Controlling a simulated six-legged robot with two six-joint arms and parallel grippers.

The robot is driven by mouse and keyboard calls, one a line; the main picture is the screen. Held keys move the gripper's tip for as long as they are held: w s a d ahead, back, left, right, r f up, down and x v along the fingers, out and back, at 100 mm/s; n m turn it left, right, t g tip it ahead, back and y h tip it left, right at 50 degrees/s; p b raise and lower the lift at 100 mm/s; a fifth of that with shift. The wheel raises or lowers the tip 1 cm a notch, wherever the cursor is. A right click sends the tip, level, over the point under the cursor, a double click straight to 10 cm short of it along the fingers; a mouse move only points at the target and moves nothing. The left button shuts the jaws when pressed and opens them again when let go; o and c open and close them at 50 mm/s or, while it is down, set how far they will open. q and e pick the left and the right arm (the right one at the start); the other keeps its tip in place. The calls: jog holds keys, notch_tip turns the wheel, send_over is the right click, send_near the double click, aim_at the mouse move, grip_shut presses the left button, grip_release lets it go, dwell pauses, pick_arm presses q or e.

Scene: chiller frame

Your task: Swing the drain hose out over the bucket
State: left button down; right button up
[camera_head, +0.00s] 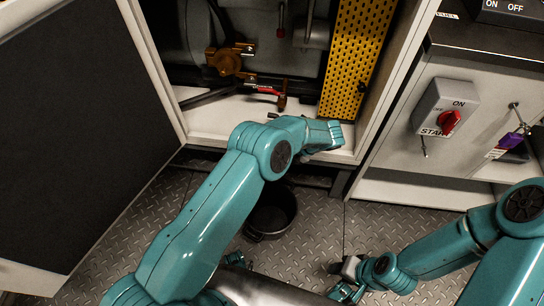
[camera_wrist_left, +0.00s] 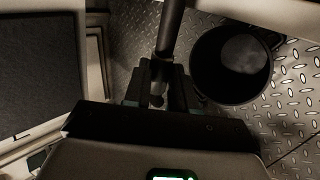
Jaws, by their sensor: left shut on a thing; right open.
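The dark drain hose (camera_wrist_left: 171,28) comes down from the top of the left wrist view into my left gripper (camera_wrist_left: 158,92). The fingers are shut on it near its lower end. The black bucket (camera_head: 270,213) stands on the floor in front of the cabinet, partly behind my left arm. In the left wrist view the round bucket (camera_wrist_left: 232,85) is just right of the hose, and the hose end shows left of its rim. In the head view my left wrist hides the held hose. My right gripper (camera_head: 342,281) is open and empty, low over the floor.
The open cabinet (camera_head: 230,108) holds a brass valve (camera_head: 227,61), a red-handled valve (camera_head: 268,91) and a yellow perforated panel (camera_head: 357,50). A dark door (camera_head: 80,130) stands open at left. A red switch (camera_head: 450,122) is at right. Tread-plate floor (camera_head: 318,225) is clear right of the bucket.

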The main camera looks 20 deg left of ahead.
pick_arm(q)
jog(key=shift+w+d, duration=0.1)
jog(key=shift+d, duration=0.1)
dwell(0.3)
jog(key=c, duration=0.9)
grip_release()
jog(key=shift+a, duration=0.1)
